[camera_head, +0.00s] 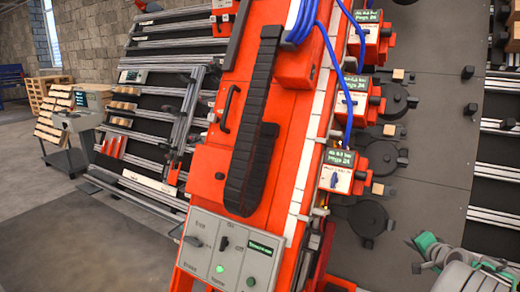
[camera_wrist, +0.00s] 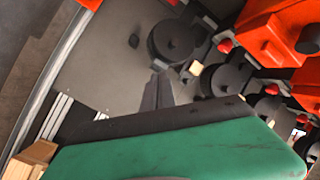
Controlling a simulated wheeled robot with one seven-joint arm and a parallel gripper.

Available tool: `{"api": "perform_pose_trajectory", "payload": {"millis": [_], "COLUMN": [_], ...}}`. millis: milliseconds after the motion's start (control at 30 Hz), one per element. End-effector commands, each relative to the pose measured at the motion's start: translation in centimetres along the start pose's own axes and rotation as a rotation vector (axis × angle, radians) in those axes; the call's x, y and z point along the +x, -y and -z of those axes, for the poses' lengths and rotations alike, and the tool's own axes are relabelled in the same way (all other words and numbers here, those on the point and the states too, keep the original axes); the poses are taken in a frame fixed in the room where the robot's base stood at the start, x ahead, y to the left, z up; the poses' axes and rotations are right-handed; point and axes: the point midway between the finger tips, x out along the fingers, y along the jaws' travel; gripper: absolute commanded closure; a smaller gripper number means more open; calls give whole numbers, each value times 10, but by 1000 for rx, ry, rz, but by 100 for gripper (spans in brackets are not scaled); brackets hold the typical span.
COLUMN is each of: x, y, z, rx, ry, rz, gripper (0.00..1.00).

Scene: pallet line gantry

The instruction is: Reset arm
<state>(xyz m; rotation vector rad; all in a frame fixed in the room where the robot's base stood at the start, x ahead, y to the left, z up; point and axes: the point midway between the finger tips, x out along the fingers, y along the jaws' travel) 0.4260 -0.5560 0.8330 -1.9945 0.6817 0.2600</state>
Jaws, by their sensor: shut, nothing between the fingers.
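My gripper (camera_wrist: 160,90) shows in the wrist view as dark fingers close together beyond my green wrist housing. The fingers are shut and I see nothing held between them. They point toward the grey plate (camera_wrist: 105,75) and a round black disc fixture (camera_wrist: 172,40), but I cannot tell how far apart they are. In the head view, part of my green and grey arm shows in the lower right corner, in front of the grey panel (camera_head: 430,170); the fingertips are not clear there.
A tall red gantry column (camera_head: 215,160) fills the middle, with a grey control panel (camera_head: 230,250) and blue hoses (camera_head: 347,90). Red boxes with displays (camera_head: 340,172) and black discs (camera_head: 382,157) line its right side. Open floor (camera_head: 70,235) lies left; a wooden block (camera_wrist: 30,160) shows lower left in the wrist view.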

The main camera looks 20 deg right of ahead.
Motion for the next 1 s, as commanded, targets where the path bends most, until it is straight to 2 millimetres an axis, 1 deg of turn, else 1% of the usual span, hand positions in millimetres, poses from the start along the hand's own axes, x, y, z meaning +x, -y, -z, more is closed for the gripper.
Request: {"api": "perform_pose_trajectory", "payload": {"millis": [33, 167, 267, 367, 467, 567, 633, 667, 700, 733, 767, 800, 867, 900, 967, 1000], "x": [3, 7, 8, 6, 1, -10, -25, -34, -50, -63, -79, -101, -138, -166, -209, -236], "y": [13, 38, 61, 88, 120, 158, 190, 205, 224, 238, 250, 264, 280, 287, 292, 292], "z": [-10, -28, -45, -66, -94, -130, -162, -179, -203, -221, -240, -264, -299, -321, -350, -365], "rx": [-16, -59, -102, -156, -225, -311, -393, -433, -494, -542, -592, -660, -764, -835, -942, -1009], "ry": [24, 67, 105, 154, 213, 284, 346, 377, 421, 456, 491, 538, 606, 651, 717, 756], "rz": [1, -8, -18, -32, -46, -62, -73, -79, -86, -93, -99, -106, -115, -120, -125, -128], "gripper": [100, 100, 100, 100, 100, 100, 100, 100, 100, 100, 100, 100, 100, 100, 100, 100]}}
